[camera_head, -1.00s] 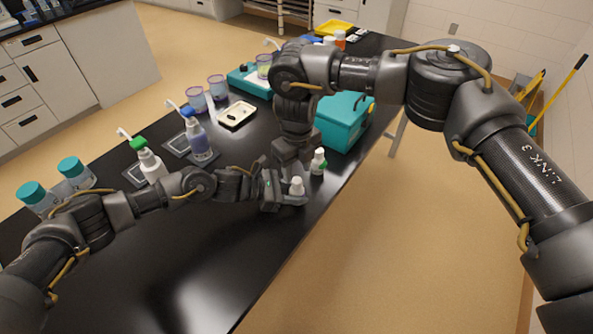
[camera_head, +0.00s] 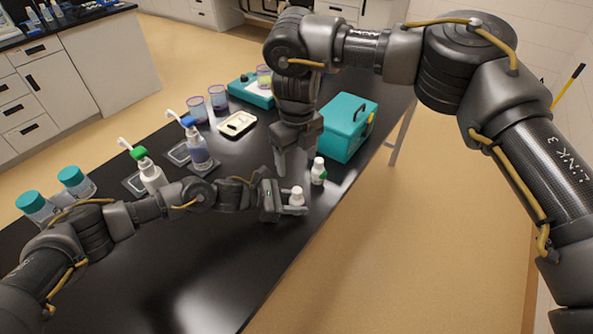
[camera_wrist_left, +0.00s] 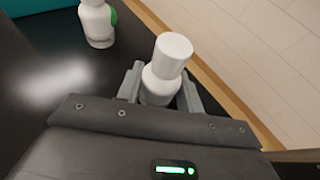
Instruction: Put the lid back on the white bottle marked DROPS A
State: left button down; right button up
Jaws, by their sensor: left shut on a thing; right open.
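My left gripper (camera_head: 291,203) is shut around a small white bottle (camera_head: 297,197), held upright near the table's right edge. In the left wrist view the same bottle (camera_wrist_left: 160,86) stands between the fingers, with a white lid (camera_wrist_left: 173,50) on its top. I cannot tell whether the lid is fully tightened. No DROPS A marking can be read. A second white bottle (camera_head: 318,171) with a green patch stands just beyond; its lower part also shows in the left wrist view (camera_wrist_left: 98,25). My right gripper (camera_head: 296,162) is open and empty, pointing down behind the held bottle.
A teal box (camera_head: 347,128) stands beyond the second bottle. To the left are a white bottle with a green top (camera_head: 152,177), a blue-topped dispenser bottle (camera_head: 198,150), teal-capped jars (camera_head: 75,180) and a shallow tray (camera_head: 236,124). The black table's near part (camera_head: 190,265) is clear.

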notch_tip(320, 180, up, 5)
dwell(0.3)
pick_arm(q)
jog(key=c, duration=0.8)
grip_release()
jog(key=shift+c, duration=0.2)
jog(key=b+v, duration=0.3)
jog(key=v, duration=0.7)
jog(key=shift+f, duration=0.1)
jog(key=shift+a+r+b, duration=0.25)
jog(key=shift+a+b, duration=0.05)
jog(key=shift+a, duration=0.1)
pick_arm(e)
jog(key=shift+f, duration=1.85)
